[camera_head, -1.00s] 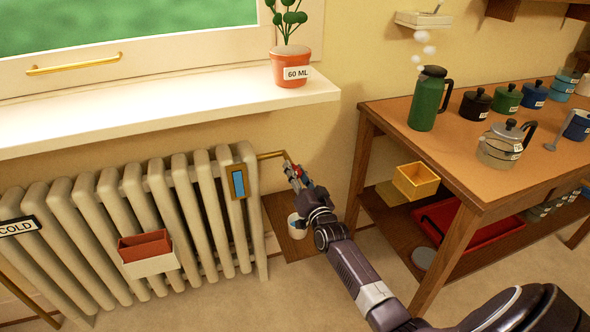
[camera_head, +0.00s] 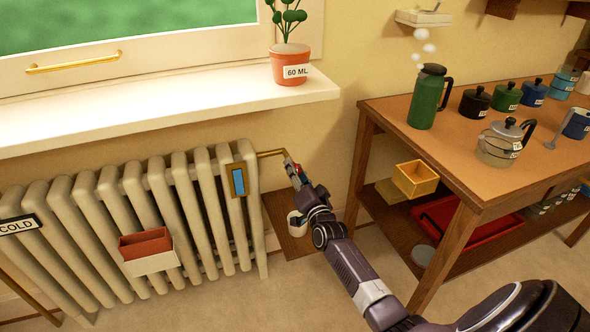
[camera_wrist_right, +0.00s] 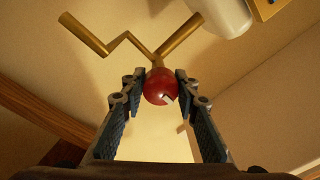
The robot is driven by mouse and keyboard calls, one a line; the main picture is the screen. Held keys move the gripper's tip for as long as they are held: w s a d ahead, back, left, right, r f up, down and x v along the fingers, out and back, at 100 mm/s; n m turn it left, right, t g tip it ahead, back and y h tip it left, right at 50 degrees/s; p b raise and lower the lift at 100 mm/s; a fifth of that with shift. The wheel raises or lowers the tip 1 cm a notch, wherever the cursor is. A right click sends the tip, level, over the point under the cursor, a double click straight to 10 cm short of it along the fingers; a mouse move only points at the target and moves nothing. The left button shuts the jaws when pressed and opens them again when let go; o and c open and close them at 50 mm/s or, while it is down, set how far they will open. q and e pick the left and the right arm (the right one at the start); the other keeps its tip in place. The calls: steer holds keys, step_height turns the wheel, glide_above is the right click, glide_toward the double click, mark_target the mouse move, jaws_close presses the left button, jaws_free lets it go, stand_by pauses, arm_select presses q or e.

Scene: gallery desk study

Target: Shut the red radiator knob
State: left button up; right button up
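The red radiator knob (camera_wrist_right: 160,88) is a round ball with a small white mark toward its lower right. It sits at the junction of brass pipes in the right wrist view. My right gripper (camera_wrist_right: 161,80) has one finger on each side of the knob, with the fingertips closed against it. In the head view my right gripper (camera_head: 292,172) is at the end of the pipe beside the radiator (camera_head: 182,205), and only a little red shows between its fingers. My left gripper is not in view.
A small shelf (camera_head: 275,212) with a white cup (camera_head: 297,224) lies below my right gripper. A potted plant (camera_head: 290,68) stands on the sill (camera_head: 180,105) above. The wooden table (camera_head: 455,160) with pots is to the right. Some floor in front is bare.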

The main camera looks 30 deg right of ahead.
steer(key=o, duration=0.4)
steer(key=shift+c, duration=0.2)
steer(key=r+v, duration=0.1)
steer(key=v, duration=1.1)
steer(key=shift+f, duration=0.45)
